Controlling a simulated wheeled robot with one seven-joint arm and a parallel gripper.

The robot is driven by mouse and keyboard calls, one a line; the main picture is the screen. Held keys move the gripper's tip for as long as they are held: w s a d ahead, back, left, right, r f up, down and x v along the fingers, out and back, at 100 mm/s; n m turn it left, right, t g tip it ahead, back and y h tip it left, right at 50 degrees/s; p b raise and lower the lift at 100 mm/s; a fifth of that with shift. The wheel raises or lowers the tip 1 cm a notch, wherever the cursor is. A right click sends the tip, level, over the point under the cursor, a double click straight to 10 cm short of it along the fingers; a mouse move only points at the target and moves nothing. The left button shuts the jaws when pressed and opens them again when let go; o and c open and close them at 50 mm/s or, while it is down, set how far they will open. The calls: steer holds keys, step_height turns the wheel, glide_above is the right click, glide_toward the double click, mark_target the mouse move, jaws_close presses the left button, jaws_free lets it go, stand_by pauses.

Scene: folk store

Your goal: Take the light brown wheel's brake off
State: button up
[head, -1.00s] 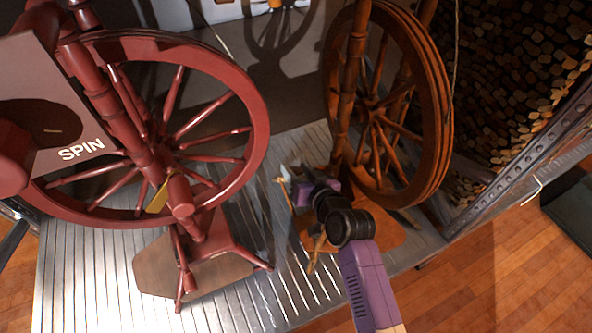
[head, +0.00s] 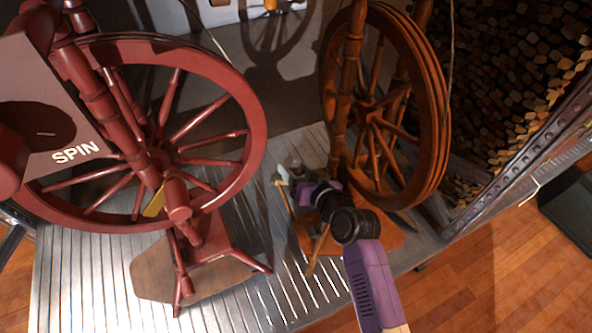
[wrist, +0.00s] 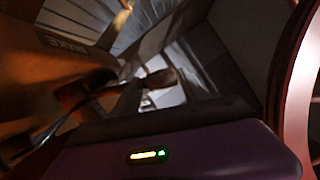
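The light brown spinning wheel (head: 432,110) stands at the right of the ridged platform in the head view, with its base (head: 385,238) partly behind my arm. My gripper (head: 283,177) is low at its left side, close to the wheel's frame. In the wrist view a brown panel (wrist: 85,20) carries a dark label (wrist: 62,44) that seems to read BRAKE. A dark rod with a brown knob (wrist: 160,79) reaches across in front of my gripper; I cannot tell if they touch. My fingers are too small and dark to show whether they are open.
A dark red spinning wheel (head: 248,95) with a SPIN sign (head: 75,151) stands close on the left; its rim edges the wrist view's right side. The metal platform (head: 90,270) is bare at front left. Stacked logs (head: 510,70) and a metal rail bound the right.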

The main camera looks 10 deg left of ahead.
steer(key=p+v, duration=0.3)
steer(key=v, duration=0.4)
steer(key=shift+s+d, duration=0.3)
stand_by(0.7)
